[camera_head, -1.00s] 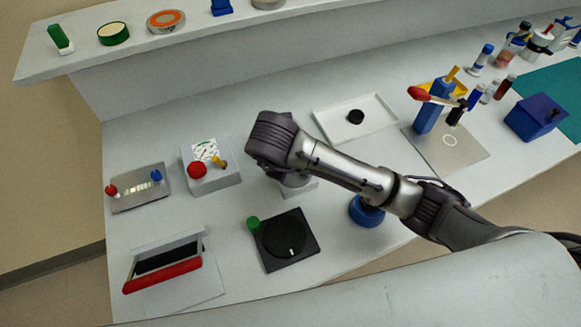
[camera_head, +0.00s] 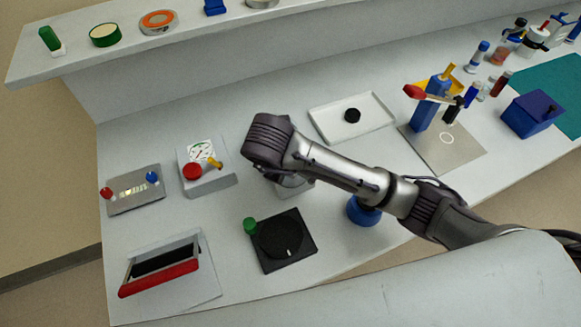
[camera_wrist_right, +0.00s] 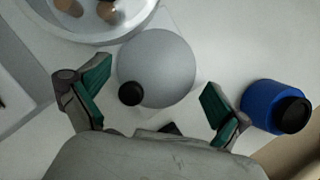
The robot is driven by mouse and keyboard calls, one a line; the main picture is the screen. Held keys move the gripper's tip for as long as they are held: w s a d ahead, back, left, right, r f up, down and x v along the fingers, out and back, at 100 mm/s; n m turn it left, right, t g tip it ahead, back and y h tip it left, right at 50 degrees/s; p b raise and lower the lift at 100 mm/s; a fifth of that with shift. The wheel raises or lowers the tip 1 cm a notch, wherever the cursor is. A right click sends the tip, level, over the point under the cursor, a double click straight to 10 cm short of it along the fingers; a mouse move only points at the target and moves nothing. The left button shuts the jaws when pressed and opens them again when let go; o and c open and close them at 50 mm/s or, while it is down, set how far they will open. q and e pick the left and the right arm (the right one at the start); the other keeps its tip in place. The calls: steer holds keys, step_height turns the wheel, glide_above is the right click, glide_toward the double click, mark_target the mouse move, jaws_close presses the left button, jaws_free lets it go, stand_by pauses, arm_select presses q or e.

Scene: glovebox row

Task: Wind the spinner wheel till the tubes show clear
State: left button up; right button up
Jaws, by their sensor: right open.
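In the right wrist view, a grey spinner wheel (camera_wrist_right: 165,62) with a small black knob (camera_wrist_right: 130,93) at its lower left lies below my right gripper (camera_wrist_right: 156,76). The gripper is open, its green-padded fingers apart on either side of the wheel; I cannot tell whether they touch it. A round, see-through-looking housing (camera_wrist_right: 128,22) is at the top left, with brownish tube ends (camera_wrist_right: 107,12) in it, cut off by the frame. In the head view my right arm hides the wheel and tubes; only part of a pale base (camera_head: 297,190) shows. My left gripper is not in view.
A blue container (camera_wrist_right: 262,104) with a black cap stands right of the wheel; it also shows beside my arm in the head view (camera_head: 360,212). A black dial plate (camera_head: 303,246), a gauge box (camera_head: 212,181) with a red button and a white tray (camera_head: 383,124) are nearby.

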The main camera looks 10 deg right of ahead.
steer(key=shift+a+r, duration=0.1)
steer(key=shift+r, duration=0.05)
steer(key=shift+w+a+r, duration=0.1)
steer(key=shift+a+r, duration=0.25)
steer(key=shift+r, duration=0.9)
steer(key=shift+s+d+r, duration=0.1)
steer(key=shift+s+r, duration=0.15)
steer(key=shift+s, duration=0.1)
steer(key=v, duration=0.8)
steer(key=shift+s+r, duration=0.25)
steer(key=shift+s, duration=0.15)
